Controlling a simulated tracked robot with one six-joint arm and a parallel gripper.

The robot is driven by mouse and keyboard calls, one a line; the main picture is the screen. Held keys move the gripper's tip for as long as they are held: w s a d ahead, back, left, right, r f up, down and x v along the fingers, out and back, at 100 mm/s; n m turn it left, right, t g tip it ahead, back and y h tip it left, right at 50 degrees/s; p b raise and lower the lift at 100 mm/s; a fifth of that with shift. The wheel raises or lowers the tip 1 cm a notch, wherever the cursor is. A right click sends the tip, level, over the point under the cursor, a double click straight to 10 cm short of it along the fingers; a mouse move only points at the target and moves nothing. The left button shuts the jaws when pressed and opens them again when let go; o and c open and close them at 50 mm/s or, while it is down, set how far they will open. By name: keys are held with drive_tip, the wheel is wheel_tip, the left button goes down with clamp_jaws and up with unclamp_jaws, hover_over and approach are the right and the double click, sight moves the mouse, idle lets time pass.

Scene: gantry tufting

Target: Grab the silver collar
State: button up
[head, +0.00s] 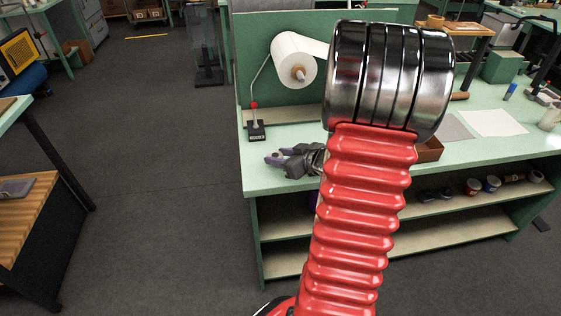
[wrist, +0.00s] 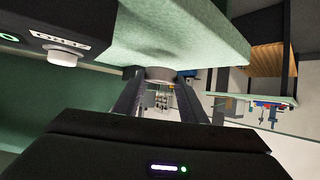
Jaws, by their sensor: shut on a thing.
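My gripper (wrist: 160,85) has its two dark fingers closed on a grey, round-edged piece, the silver collar (wrist: 160,73), in the wrist view. Only part of the collar shows between the fingertips, by the pale green bench surface. In the head view my gripper (head: 272,157) is low over the front left edge of the bench, left of my red ribbed arm. The collar is too small to make out clearly there.
The green bench (head: 285,182) carries a white roll (head: 294,58) and a small black stand base (head: 257,132) behind my gripper. A brown box (head: 429,151) sits right of my arm. Shelves (head: 285,225) lie below. Open floor (head: 160,170) is on the left.

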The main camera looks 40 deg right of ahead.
wheel_tip(320, 180, up, 7)
drive_tip(key=shift+r, duration=0.2)
idle(0.7)
